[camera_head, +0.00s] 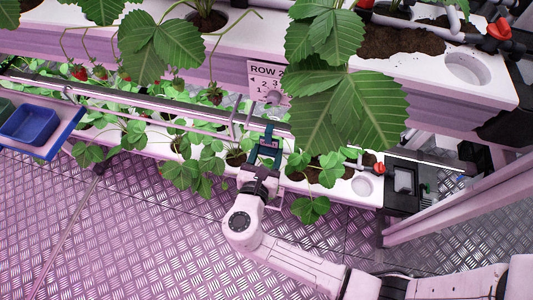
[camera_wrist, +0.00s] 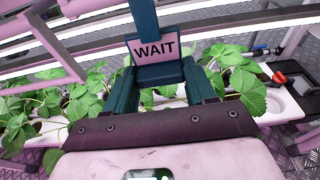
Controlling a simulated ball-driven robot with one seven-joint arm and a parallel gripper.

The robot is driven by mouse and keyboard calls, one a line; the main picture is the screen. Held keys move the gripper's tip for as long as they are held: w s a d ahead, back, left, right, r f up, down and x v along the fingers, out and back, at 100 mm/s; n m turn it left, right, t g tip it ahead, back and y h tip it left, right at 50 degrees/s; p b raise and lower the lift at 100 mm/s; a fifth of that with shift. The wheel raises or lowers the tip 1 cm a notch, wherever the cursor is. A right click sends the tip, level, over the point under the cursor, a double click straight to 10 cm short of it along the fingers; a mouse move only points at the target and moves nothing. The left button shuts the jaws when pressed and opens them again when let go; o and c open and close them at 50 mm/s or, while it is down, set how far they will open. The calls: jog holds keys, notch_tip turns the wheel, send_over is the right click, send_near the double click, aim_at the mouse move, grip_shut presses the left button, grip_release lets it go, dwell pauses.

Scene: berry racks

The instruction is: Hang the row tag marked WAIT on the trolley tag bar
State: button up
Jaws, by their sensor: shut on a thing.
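The WAIT tag (camera_wrist: 154,50) has a pale pink face with black letters on a dark teal body, and a teal strip rises from it out of the top of the wrist view. My gripper (camera_wrist: 160,76) is shut on this tag, with a dark finger on each side. In the head view my gripper (camera_head: 268,146) is in front of the planted rack, just below a grey rail and thin pink bars. I cannot tell which bar is the trolley tag bar. The tag's lettering cannot be read in the head view.
A ROW sign (camera_head: 267,79) hangs above my gripper. Large strawberry leaves (camera_head: 340,105) overhang at its right. A blue bin (camera_head: 30,124) sits on a shelf at the left. Lower plants (camera_head: 195,160) crowd around my gripper. The metal floor (camera_head: 150,240) in front is mostly clear.

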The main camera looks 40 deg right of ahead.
jog(key=shift+r+p, duration=1)
jog(key=shift+p, duration=0.1)
jog(key=f+p+v, duration=0.1)
jog(key=p+v, duration=0.1)
jog(key=v, duration=0.4)
jog(key=shift+s+a, duration=0.35)
jog(key=shift+a, duration=0.05)
dwell(0.6)
jog(key=shift+f, duration=0.1)
